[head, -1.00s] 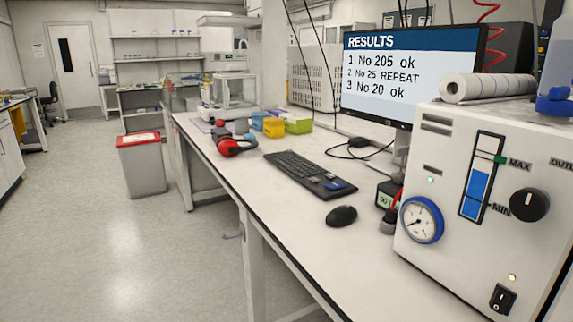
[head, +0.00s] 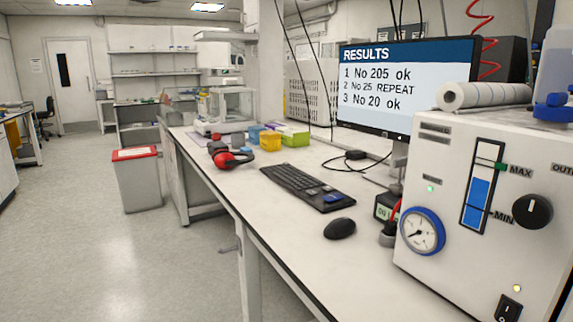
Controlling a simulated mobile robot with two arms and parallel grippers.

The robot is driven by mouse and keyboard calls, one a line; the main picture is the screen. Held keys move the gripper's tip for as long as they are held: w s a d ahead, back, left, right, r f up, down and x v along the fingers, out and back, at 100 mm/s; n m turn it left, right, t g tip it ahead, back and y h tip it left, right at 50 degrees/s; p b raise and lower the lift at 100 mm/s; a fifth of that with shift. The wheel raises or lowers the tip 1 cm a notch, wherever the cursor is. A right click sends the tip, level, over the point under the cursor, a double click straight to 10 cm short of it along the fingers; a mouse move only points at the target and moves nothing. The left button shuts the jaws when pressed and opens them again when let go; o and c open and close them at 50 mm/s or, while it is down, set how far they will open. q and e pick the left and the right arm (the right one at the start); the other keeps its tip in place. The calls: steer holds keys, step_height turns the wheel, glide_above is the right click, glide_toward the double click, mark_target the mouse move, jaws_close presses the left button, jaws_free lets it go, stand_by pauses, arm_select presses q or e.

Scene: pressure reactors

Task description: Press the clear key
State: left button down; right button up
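A black keyboard (head: 308,187) lies on the white bench, angled away from me, with a blue patch (head: 333,198) at its near end. Its key labels are too small to read, so I cannot tell which key is a clear key. A monitor (head: 408,88) behind it shows "RESULTS" with three lines: No 205 ok, No 25 REPEAT, No 20 ok. Neither of my grippers is in view.
A black mouse (head: 340,228) lies near the keyboard. A white reactor unit (head: 465,265) with gauge, knob and switch fills the right side. Red-black ear defenders (head: 228,157) and coloured boxes (head: 270,141) sit farther back. Open floor (head: 90,245) lies left, with a bin (head: 138,185).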

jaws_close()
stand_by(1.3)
